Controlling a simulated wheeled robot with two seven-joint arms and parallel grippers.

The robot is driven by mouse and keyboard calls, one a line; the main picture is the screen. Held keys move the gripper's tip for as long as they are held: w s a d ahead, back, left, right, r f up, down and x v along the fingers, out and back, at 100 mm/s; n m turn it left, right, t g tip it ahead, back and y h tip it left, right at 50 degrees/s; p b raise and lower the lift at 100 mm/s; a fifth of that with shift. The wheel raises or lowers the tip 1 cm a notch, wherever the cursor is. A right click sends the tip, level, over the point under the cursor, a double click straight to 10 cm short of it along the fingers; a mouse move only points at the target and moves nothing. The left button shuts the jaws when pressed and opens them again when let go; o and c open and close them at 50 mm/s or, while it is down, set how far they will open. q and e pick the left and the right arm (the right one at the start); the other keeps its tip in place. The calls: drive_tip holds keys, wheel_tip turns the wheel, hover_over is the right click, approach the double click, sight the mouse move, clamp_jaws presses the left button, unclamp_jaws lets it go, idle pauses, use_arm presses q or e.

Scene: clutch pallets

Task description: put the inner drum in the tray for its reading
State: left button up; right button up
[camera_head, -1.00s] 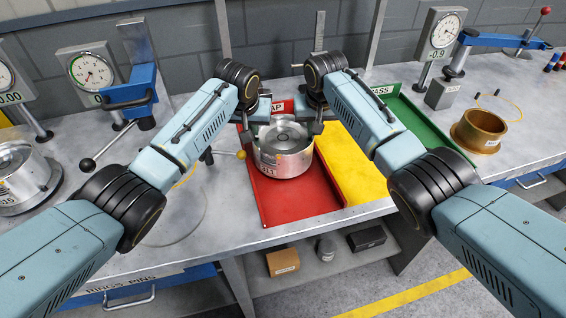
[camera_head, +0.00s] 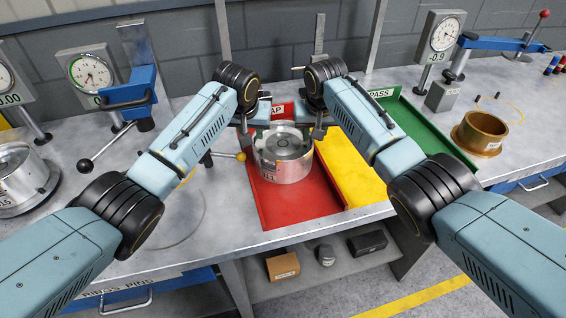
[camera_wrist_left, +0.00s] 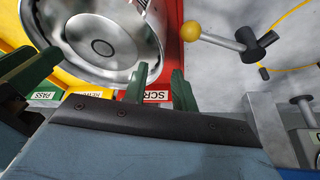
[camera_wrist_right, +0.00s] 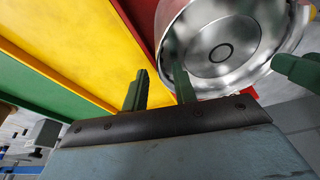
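A silver drum (camera_head: 284,165) with an open, ringed top and a partly legible front label is upright in the back part of the red tray (camera_head: 300,212). It appears to rest on the tray floor. My left gripper (camera_wrist_left: 160,85) is at one side of the drum, and its fingers stand apart with the rim between them. My right gripper (camera_wrist_right: 158,85) straddles the opposite rim in the same way. Gaps show between fingers and wall in both wrist views. The drum's far side is partly hidden in the head view. I cannot tell its full label.
A brass ring (camera_head: 478,135) is at right. Another silver drum (camera_head: 22,180) and dial gauges (camera_head: 88,72) are at left. A yellow-knobbed lever (camera_head: 240,156) is close beside the red tray.

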drive_tip(key=shift+s+r, duration=0.1)
drive_tip(key=shift+r, duration=0.4)
use_arm(q)
drive_tip(key=v, duration=1)
drive_tip(key=shift+s+r, duration=0.25)
drive_tip(key=shift+r, duration=0.1)
use_arm(e)
drive_tip(key=v, duration=1.1)
